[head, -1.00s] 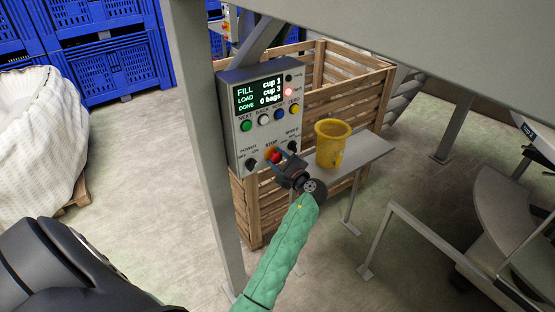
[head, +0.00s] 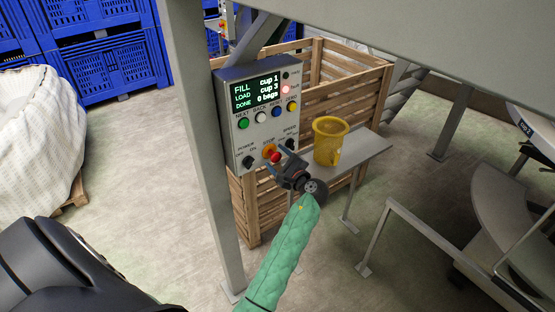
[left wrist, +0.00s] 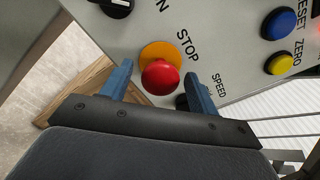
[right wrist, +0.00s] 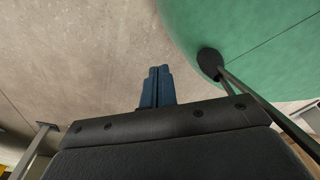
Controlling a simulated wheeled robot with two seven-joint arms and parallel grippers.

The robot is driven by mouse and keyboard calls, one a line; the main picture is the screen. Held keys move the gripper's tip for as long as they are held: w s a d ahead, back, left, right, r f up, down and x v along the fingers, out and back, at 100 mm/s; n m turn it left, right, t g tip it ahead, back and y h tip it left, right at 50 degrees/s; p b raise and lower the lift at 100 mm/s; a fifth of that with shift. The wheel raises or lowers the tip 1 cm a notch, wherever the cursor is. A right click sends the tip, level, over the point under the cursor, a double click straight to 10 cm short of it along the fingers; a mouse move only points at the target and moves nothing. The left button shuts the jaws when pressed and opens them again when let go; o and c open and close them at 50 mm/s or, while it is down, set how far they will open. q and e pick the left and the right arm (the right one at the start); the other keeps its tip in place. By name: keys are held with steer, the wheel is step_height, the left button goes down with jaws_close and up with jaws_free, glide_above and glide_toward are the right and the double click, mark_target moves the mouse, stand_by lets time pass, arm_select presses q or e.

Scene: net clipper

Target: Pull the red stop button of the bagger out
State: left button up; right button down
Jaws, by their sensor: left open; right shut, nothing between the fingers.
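The bagger's control box (head: 262,112) is grey, with a lit display. Its red stop button (head: 275,156) sits on an orange-yellow disc (head: 268,150) under the STOP label. In the left wrist view the red button (left wrist: 160,77) is a round mushroom head between my open blue fingers, with a gap on each side. My left gripper (head: 278,162) is open in front of it, on the green-sleeved arm. I cannot tell how far the button stands out. My right gripper (right wrist: 160,70) is shut and empty over the floor in the right wrist view; it is not seen in the head view.
Power knob (head: 248,162) and speed knob (head: 289,144) flank the button. Green, white, blue and yellow buttons sit above. A yellow cup (head: 330,140) stands on a metal shelf (head: 368,150) to the right. A wooden crate (head: 375,95) is behind; a grey post (head: 205,150) stands left.

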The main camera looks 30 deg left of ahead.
arm_select(q)
steer(key=shift+s+d+f+b, duration=0.15)
steer(key=shift+d+b, duration=0.15)
steer(key=shift+d, duration=0.1)
steer(key=b+v, duration=0.3)
steer(key=v, duration=0.4)
steer(key=shift+r, duration=0.2)
arm_select(e)
steer(key=w+a+r, duration=0.1)
steer(key=w+a, duration=0.1)
steer(key=w, duration=0.7)
steer(key=shift+w+r+t, duration=0.25)
steer(key=shift+w+t, duration=0.05)
steer(key=shift+t, duration=0.1)
